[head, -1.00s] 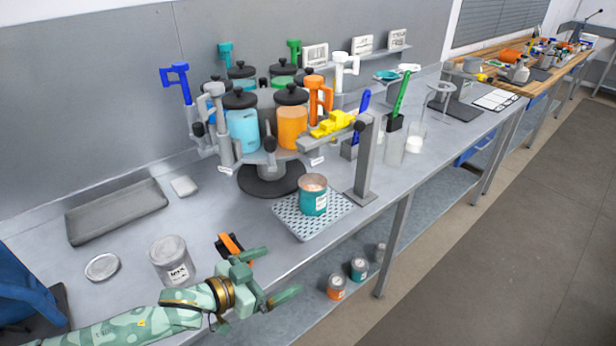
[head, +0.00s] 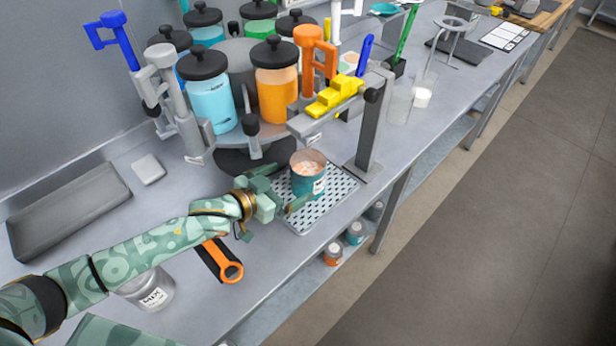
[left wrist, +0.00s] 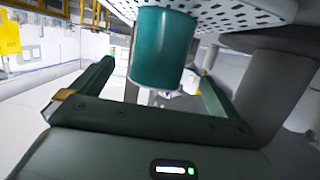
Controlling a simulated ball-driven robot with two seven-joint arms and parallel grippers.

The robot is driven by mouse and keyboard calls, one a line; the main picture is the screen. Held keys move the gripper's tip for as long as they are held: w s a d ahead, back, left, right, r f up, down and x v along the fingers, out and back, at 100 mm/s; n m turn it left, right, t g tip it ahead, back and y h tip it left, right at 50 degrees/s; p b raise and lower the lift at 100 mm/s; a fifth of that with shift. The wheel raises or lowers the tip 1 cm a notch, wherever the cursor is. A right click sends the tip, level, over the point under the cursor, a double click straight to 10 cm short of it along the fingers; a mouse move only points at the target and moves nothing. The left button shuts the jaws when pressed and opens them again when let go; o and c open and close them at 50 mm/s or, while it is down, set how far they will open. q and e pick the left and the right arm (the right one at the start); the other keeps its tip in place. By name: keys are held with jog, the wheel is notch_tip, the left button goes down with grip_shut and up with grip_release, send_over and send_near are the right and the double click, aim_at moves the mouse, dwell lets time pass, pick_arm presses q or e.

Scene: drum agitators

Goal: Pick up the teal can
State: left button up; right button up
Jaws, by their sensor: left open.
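The teal can (head: 308,178) stands upright on the perforated metal tray (head: 327,209) under the yellow nozzle arm. Its top is open and shows pinkish contents, and a white label is on its side. My left gripper (head: 283,192) is open at the can's left side, with its fingers pointing toward it. In the left wrist view the teal can (left wrist: 162,48) appears ahead, between the two spread fingers (left wrist: 150,85) and a little beyond them. I cannot tell whether either finger touches it. My right gripper does not show.
A grey post (head: 372,125) with a yellow nozzle block (head: 334,95) rises just right of the can. A carousel of paint canisters (head: 275,85) stands behind. A glass beaker (head: 424,92) stands farther right.

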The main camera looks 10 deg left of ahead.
aim_at(320, 167)
pick_arm(q)
jog(key=x, duration=0.3)
jog(key=b+x, duration=0.1)
jog(key=x, duration=0.3)
jog(key=shift+w+d, duration=0.25)
jog(key=shift+w, duration=0.05)
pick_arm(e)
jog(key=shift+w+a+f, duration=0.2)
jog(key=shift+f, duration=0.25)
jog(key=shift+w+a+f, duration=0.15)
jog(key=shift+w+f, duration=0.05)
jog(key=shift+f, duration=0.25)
pick_arm(q)
jog(key=shift+s, duration=0.1)
jog(key=c, duration=1.4)
jog(key=shift+r, duration=0.1)
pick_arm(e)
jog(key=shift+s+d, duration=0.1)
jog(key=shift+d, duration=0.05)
